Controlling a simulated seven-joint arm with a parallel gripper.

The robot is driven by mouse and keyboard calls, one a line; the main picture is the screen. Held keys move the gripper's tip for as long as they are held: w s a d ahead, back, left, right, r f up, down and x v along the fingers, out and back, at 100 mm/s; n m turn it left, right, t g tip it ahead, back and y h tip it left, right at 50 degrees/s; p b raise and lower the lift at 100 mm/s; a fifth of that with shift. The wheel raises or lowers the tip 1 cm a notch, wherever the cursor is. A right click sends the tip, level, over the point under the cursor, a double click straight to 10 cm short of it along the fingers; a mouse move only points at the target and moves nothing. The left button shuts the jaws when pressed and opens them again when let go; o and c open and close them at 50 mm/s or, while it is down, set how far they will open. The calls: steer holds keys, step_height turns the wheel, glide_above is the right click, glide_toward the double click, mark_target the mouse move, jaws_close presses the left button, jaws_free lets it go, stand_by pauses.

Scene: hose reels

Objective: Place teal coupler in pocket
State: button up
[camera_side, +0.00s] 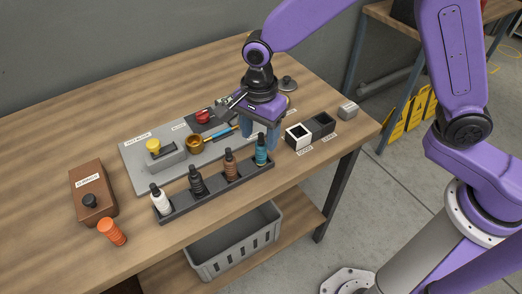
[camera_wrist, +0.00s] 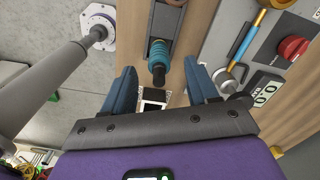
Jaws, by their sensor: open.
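The teal coupler (camera_side: 262,155) stands upright with a black top in the right end of the dark rack (camera_side: 216,190). In the wrist view the teal coupler (camera_wrist: 158,52) shows between and slightly beyond my fingertips. My gripper (camera_side: 260,140) points down with blue fingers apart, close to the coupler's top; I cannot tell whether they touch it. My gripper (camera_wrist: 159,68) holds nothing. To the right of the rack are a white-rimmed open pocket (camera_side: 298,136), labelled GOOD, and a dark open pocket (camera_side: 322,124). The white one is partly visible in the wrist view (camera_wrist: 153,97).
White, black and brown couplers stand in the rack. Behind is a grey test plate (camera_side: 135,158) with a yellow knob, brass cup and red knob. A brown box (camera_side: 93,190) and an orange piece (camera_side: 111,232) are at left. A grey block (camera_side: 348,109) stands at right.

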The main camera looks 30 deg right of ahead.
mark_target(261, 143)
steer(key=shift+d+f, duration=0.15)
steer(key=shift+f, duration=1.7)
jaws_close()
steer(key=shift+r, duration=0.15)
